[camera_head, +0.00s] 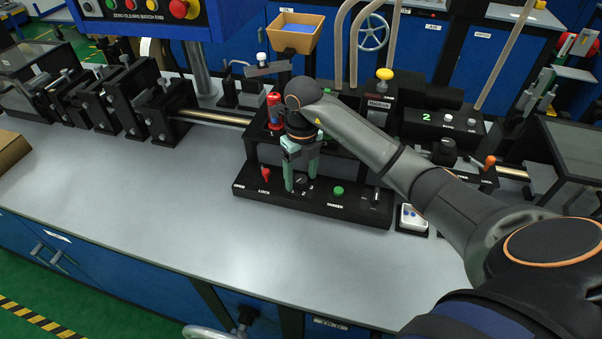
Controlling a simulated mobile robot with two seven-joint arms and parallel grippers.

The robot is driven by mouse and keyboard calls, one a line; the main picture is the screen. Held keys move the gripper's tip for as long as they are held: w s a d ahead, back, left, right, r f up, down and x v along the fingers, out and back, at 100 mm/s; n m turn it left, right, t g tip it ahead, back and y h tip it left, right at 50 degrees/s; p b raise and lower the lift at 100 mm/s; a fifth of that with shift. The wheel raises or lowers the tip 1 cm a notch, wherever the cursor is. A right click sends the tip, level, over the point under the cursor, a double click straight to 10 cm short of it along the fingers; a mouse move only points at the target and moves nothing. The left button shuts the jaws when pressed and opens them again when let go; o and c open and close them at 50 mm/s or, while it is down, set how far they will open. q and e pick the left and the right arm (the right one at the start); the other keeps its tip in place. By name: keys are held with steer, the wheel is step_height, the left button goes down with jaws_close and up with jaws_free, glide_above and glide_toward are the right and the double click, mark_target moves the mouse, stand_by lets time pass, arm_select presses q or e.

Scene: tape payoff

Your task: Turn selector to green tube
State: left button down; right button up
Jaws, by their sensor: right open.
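My right gripper (301,178) comes in from the right and points down at the black control panel (235,186). Its two pale green fingers are apart, with a small dark knob, seemingly the selector (301,181), showing between their tips. I cannot tell whether the fingers touch it or which way it points. White marks beside it are too small to read surely. A red handle (265,174) is to its left, near the OPEN and LOCK labels. A green button (338,191) is to its right. I cannot make out a green tube. My left gripper is out of view.
A red and blue cylinder (273,108) stands behind the panel, close to my right wrist. A white block with blue buttons (412,217) sits right of the panel. Black clamp blocks (120,98) line the back left. The grey bench top (150,190) is clear at front left.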

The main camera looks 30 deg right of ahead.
steer(key=shift+c, duration=0.2)
jaws_close()
stand_by(0.4)
